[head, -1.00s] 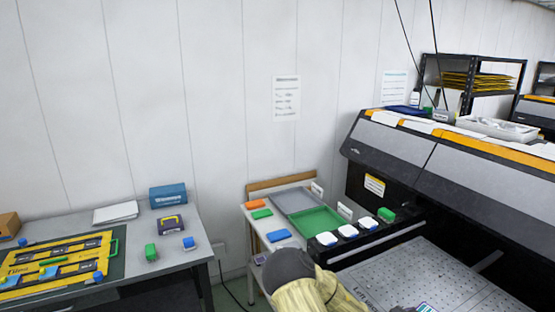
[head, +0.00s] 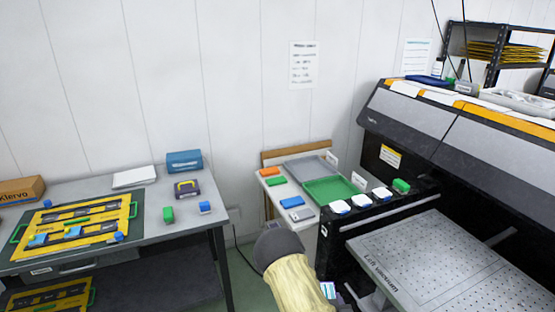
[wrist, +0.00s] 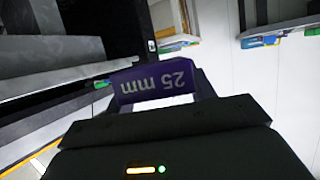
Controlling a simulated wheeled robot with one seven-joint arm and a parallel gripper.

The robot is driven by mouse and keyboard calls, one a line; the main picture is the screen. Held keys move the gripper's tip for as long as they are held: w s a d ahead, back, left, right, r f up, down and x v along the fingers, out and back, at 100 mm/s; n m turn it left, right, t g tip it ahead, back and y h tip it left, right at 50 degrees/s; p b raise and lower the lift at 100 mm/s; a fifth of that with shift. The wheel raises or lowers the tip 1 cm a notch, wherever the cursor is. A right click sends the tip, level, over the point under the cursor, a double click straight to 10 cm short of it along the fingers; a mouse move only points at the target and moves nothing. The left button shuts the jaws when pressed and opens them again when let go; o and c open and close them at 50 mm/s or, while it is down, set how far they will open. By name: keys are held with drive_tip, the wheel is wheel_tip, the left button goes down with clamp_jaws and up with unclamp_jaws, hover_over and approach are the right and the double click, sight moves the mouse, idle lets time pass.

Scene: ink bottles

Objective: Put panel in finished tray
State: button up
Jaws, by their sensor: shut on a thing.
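I cannot tell whether this block is part of a panel. In the head view my arm reaches in at the bottom centre, and a small white and teal piece (head: 328,290) shows beside it; the fingers are hidden there. A green tray (head: 332,190) and a grey tray (head: 310,168) lie side by side on the small white table. Both look empty. Small labels stand by them, too small to read, so I cannot tell which is the finished tray.
Orange, green and blue blocks (head: 292,202) lie left of the trays. The printer's black rail (head: 385,215) with white-capped bottles stands right of them. The perforated vacuum bed (head: 440,265) is bare. A grey workbench (head: 185,220) with yellow jigs is left; floor lies between.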

drive_tip(key=s+f, duration=0.6)
drive_tip(key=f, duration=0.5)
drive_tip(key=shift+w+a+f, duration=0.1)
drive_tip(key=shift+w, duration=0.1)
